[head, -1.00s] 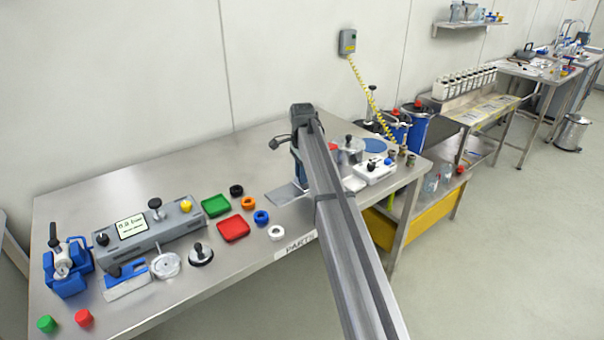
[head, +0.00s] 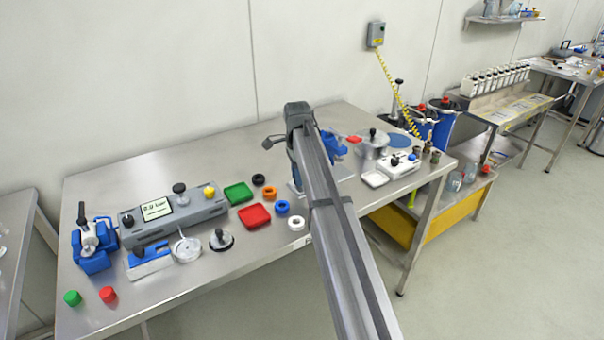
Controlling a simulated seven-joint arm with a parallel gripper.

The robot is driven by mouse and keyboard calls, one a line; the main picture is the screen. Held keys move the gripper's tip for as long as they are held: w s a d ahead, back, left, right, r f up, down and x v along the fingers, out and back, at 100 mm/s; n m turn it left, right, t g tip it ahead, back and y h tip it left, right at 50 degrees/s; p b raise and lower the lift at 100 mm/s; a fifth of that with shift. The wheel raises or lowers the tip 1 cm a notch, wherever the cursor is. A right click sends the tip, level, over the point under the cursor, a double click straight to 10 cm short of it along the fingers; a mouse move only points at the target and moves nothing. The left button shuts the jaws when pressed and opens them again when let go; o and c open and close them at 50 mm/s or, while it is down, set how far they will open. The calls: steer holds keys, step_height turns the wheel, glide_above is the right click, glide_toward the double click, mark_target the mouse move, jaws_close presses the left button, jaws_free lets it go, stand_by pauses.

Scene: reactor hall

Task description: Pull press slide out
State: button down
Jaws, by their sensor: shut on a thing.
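A blue piece of equipment (head: 332,146), which may be the press, shows in part to the right of my arm near the back of the steel table (head: 215,150). A narrow blue strip also shows at the arm's left edge. A flat grey plate (head: 341,171) sticks out on the arm's right. My arm covers the middle of this equipment, so I cannot make out the slide or how far out it is. My gripper is hidden behind my own arm, and neither its jaws nor what they touch can be seen.
Left stand a grey gauge unit (head: 172,217), a blue vise-like device (head: 95,244) and green (head: 72,298) and red (head: 108,295) caps. Green (head: 238,193) and red (head: 254,215) trays and several rings lie left of my arm. A pot (head: 372,143) and white device (head: 398,164) stand right.

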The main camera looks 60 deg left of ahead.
steer(key=c, duration=1.3)
jaws_free()
steer(key=shift+s, duration=0.4)
steer(key=o, duration=0.4)
steer(key=shift+w, duration=0.15)
step_height(320, 180, up, 14)
steer(key=shift+f, duration=0.15)
